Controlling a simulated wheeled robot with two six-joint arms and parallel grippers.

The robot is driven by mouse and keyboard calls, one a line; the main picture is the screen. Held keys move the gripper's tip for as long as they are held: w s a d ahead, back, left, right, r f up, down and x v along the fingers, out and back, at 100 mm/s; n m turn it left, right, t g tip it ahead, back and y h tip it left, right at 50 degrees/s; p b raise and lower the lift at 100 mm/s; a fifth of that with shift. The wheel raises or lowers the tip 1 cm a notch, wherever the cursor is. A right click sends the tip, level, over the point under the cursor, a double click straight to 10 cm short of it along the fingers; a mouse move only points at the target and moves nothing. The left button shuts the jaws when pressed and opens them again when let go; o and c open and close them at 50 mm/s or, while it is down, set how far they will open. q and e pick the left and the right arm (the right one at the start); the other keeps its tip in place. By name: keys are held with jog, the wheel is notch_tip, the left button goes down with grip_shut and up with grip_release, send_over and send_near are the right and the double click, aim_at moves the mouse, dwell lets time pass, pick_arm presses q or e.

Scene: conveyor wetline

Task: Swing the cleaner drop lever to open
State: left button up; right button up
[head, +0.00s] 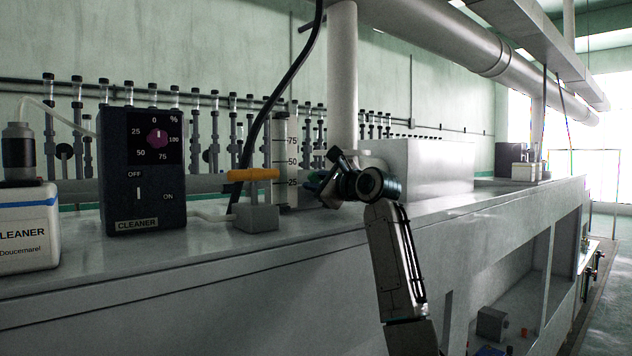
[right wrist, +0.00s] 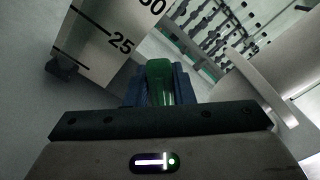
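A green lever handle (right wrist: 158,78) sits between the two blue fingers of my right gripper (right wrist: 160,92) in the right wrist view. The fingers are closed against its sides. In the head view my right gripper (head: 325,184) is just right of the clear graduated cylinder (head: 283,150), marked 25, 50 and 75. Only a bit of green (head: 314,183) shows there, and the lever's pivot is hidden. An orange lever (head: 252,174) lies level on a grey block (head: 257,216) left of the cylinder. No label on either lever is visible. My left gripper is not in view.
A dark CLEANER control box (head: 142,170) with a purple dial stands left of the orange lever. A white cleaner jug (head: 28,235) is at the far left. A black hose (head: 272,100) and thick white pipe (head: 343,80) rise behind. A grey housing (head: 430,165) stands to the right.

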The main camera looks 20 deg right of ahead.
grip_shut()
jog(key=shift+a+f+n+b, duration=0.3)
jog(key=shift+n+b, duration=0.15)
jog(key=shift+n, duration=0.25)
jog(key=o, duration=0.6)
grip_release()
jog(key=shift+c, duration=0.2)
jog(key=shift+d, duration=0.1)
jog(key=shift+s, duration=0.3)
jog(key=b+v, duration=0.6)
jog(key=v, duration=0.3)
jog(key=shift+s+d, duration=0.2)
jog(key=shift+s, duration=0.05)
jog(key=shift+s+r+b, duration=0.1)
jog(key=shift+s+b, duration=0.2)
jog(key=shift+s, duration=0.05)
